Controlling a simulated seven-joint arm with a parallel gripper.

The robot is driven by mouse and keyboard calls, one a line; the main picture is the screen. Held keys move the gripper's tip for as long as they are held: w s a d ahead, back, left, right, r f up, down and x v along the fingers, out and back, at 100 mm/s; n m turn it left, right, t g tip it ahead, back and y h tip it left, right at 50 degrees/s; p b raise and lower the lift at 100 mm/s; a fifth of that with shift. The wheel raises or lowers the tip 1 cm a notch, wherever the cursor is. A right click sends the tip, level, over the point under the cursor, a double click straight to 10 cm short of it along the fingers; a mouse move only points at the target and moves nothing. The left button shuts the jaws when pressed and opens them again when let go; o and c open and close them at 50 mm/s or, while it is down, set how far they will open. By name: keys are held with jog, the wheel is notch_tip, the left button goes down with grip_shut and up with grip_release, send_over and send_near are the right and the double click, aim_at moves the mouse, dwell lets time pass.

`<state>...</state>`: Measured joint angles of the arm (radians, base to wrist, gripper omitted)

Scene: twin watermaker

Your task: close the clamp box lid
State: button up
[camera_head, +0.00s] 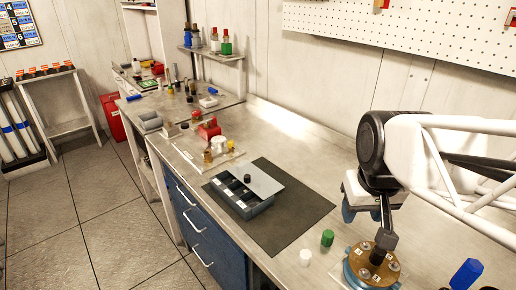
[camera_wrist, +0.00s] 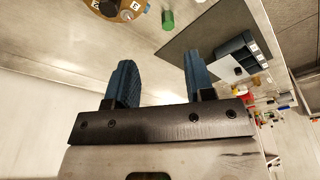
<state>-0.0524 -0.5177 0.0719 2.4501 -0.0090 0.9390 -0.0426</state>
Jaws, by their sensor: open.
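The clamp box (camera_head: 247,211) is a dark grey box with compartments on the black mat. Its light grey lid (camera_head: 265,182) covers the back part and leaves a row of compartments along the front left uncovered. A small black knob (camera_head: 247,178) shows at the lid's edge. In the wrist view the box (camera_wrist: 236,45) and pale lid (camera_wrist: 229,70) appear at the upper right, beyond the fingers. My gripper (camera_wrist: 158,84) has two blue fingers spread apart with nothing between them. In the head view my gripper (camera_head: 349,212) is right of the mat, partly hidden by my arm, apart from the box.
A green cap (camera_head: 327,238) and a white cap (camera_head: 305,257) stand near the mat's right corner. A round brown-topped fixture (camera_head: 366,266) is below my arm. A board with a red part (camera_head: 209,129) and small fittings lies left of the box. The mat (camera_head: 290,225) right of the box is clear.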

jog(key=w+a+n, duration=0.2)
jog(key=w+a, duration=0.4)
jog(key=w, duration=0.4)
jog(key=n+g, duration=0.2)
jog(key=n, duration=0.4)
send_over(247, 176)
jog(key=f, duration=0.6)
jog(key=d+f, duration=0.1)
jog(key=f, duration=0.1)
jog(key=shift+s+f, duration=0.2)
jog(key=shift+f, duration=0.2)
jog(key=shift+w+a+f, duration=0.25)
jog(key=shift+a+f, duration=0.05)
jog(key=shift+a, duration=0.15)
jog(key=shift+f, duration=0.15)
jog(key=shift+f, duration=3.7)
jog(key=shift+c, duration=0.5)
